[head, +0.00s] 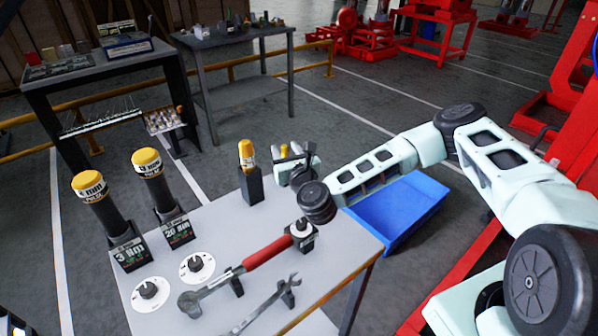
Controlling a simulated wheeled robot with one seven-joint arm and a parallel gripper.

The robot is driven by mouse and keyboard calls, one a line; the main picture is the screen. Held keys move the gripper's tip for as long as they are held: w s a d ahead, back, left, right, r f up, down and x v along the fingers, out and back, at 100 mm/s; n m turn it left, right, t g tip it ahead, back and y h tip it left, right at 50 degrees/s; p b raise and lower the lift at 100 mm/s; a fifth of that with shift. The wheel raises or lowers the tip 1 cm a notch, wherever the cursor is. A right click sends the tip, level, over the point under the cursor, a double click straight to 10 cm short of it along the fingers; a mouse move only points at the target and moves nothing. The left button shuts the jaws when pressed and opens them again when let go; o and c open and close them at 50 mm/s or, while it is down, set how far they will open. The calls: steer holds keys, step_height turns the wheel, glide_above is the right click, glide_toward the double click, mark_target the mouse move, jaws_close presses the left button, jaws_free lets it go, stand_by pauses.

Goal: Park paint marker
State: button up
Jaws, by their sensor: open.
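The paint marker (247,156) looks like a yellow cylinder with a pale printed band. It stands upright in a black block holder (252,185) near the far edge of the grey table. My gripper (288,153) is just to the right of the marker and apart from it in the picture. It is open, and the marker is not in it. Small yellow parts show at the gripper's end; I cannot tell what they are. My wrist hides part of the gripper.
The grey table (225,225) also holds two yellow-capped black tools (90,187) (147,163) in stands, two white dials (150,292) (197,266), a red-handled wrench (265,252) and a spanner (270,305). A blue bin (400,215) stands beyond the table's right edge.

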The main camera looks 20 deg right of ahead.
steer(key=s+b, duration=0.2)
steer(key=s, duration=1.4)
steer(key=shift+b, duration=0.35)
